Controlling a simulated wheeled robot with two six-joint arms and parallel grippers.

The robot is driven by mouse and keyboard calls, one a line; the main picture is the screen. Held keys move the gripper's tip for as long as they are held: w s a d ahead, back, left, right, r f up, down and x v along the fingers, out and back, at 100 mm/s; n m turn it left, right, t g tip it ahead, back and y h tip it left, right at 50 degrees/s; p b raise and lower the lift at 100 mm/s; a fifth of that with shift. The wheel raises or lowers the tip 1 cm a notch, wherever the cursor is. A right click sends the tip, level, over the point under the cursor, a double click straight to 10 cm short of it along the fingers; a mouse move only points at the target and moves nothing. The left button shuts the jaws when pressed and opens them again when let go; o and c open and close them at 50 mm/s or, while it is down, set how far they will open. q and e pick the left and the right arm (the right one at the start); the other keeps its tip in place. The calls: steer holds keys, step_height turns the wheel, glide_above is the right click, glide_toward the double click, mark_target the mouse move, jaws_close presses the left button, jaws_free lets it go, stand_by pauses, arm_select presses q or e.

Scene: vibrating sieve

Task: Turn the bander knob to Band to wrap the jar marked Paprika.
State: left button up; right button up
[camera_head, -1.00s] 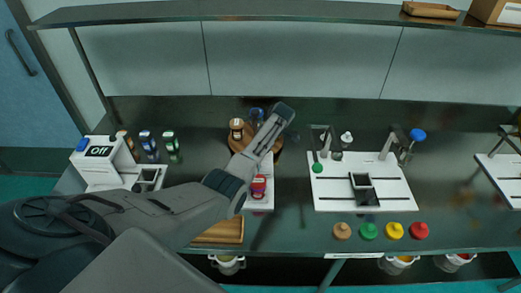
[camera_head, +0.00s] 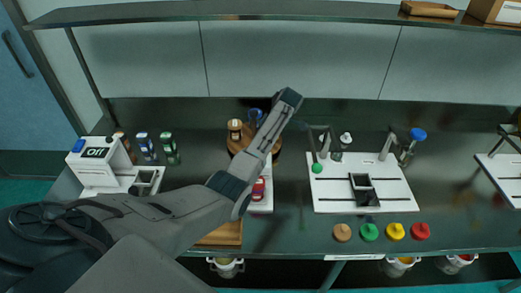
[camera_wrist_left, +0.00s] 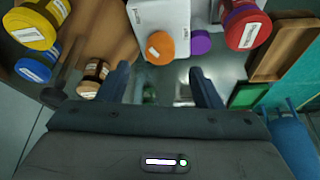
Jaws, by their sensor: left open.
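A white machine (camera_head: 100,165) with a display reading "Off" (camera_head: 96,152) stands at the far left of the counter in the head view. A dark knob-like part shows near its top, too small to read. My left arm reaches across the counter; its fingers are hidden in the head view. In the left wrist view my left gripper (camera_wrist_left: 160,78) is open, with nothing between its fingers. A red-lidded jar (camera_wrist_left: 245,25) is at the upper right there, and partly shows behind my arm in the head view (camera_head: 258,188). I cannot read which jar says Paprika. My right gripper is out of view.
A wooden turntable (camera_head: 235,147) holds jars, including a brown-lidded one (camera_head: 235,128). Several dark jars stand beside the machine. A white station (camera_head: 330,204) lies right of my arm, with several coloured knobbed pieces before it. A shelf (camera_head: 300,12) runs overhead.

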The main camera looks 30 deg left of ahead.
arm_select(q)
steer(key=shift+b+v, duration=0.5)
steer(key=shift+v, duration=1.85)
steer(key=shift+f, duration=0.1)
